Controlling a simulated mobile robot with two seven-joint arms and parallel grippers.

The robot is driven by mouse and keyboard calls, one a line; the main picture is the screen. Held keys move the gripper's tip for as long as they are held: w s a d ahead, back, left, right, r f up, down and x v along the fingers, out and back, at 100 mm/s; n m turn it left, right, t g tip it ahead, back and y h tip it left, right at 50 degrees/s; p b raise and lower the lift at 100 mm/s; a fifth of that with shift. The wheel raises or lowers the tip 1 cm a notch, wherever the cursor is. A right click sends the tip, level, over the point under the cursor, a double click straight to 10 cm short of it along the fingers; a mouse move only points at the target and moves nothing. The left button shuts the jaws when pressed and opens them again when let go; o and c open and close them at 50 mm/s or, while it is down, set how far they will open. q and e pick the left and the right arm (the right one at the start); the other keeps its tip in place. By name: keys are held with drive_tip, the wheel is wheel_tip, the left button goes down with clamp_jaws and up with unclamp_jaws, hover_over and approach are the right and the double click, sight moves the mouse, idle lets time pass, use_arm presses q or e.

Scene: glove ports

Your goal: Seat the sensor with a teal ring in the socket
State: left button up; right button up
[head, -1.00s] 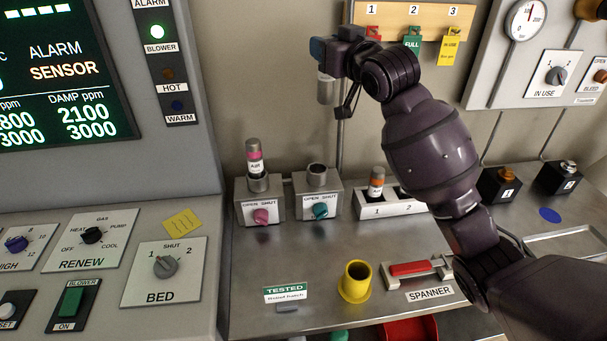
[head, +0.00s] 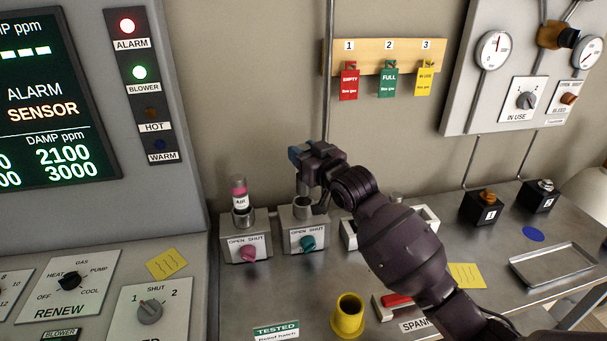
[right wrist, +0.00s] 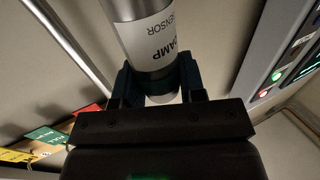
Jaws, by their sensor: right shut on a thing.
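My right gripper (head: 312,165) is shut on a grey cylindrical sensor (right wrist: 150,35); its white label reads DAMP SENSOR in the right wrist view. In the head view the sensor's grey lower end (head: 302,186) points down at the round mouth of the socket box with the teal knob (head: 303,228). I cannot tell whether its tip is inside or just above. My left gripper is not in view.
A pink-ringed sensor (head: 239,194) stands in the left socket box (head: 245,241). My right arm largely hides a white two-place rack (head: 430,217). A tray (head: 556,264) lies right.

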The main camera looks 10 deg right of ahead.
drive_tip(key=shift+f, duration=2.9)
drive_tip(key=o, duration=1)
drive_tip(key=shift+f, duration=0.15)
drive_tip(key=shift+o, duration=0.2)
drive_tip(key=shift+r, duration=0.2)
drive_tip(key=shift+s+d+f, duration=0.1)
drive_tip(key=shift+s, duration=0.15)
drive_tip(key=v, duration=1.1)
drive_tip(key=shift+s+b, duration=0.2)
drive_tip(key=shift+b, duration=0.15)
drive_tip(key=shift+s, duration=0.1)
